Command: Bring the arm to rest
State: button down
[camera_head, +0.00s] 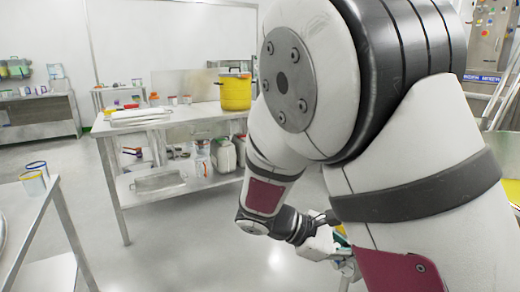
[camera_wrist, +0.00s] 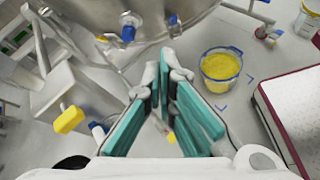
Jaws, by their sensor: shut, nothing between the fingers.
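My gripper (camera_wrist: 165,100) shows in the wrist view with teal finger pads. Its fingers come together at the tips and hold nothing. In the head view my arm is large in the foreground, bent, and reaches down and forward. There the gripper (camera_head: 345,262) is low at the centre right, partly hidden behind my arm.
In the wrist view, a clear container of yellow material (camera_wrist: 221,68) stands right of the fingers. A steel vessel (camera_wrist: 150,25) is above them, and a white-topped unit with a red edge (camera_wrist: 295,110) is at right. A steel table (camera_head: 180,122) bears a yellow pot (camera_head: 235,93).

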jog(key=s+r+m+y, duration=0.4)
jog(key=s+m+y, duration=0.25)
jog(key=s, duration=0.75)
jog(key=s+r+m+y, duration=0.4)
jog(key=s+m+y, duration=0.3)
jog(key=s, duration=0.7)
notch_tip(320, 180, up, 21)
jog(key=a+t+p, duration=0.1)
jog(key=t+p, duration=0.3)
jog(key=p, duration=1.5)
jog(key=shift+h, duration=0.45)
jog(key=shift+m, duration=0.25)
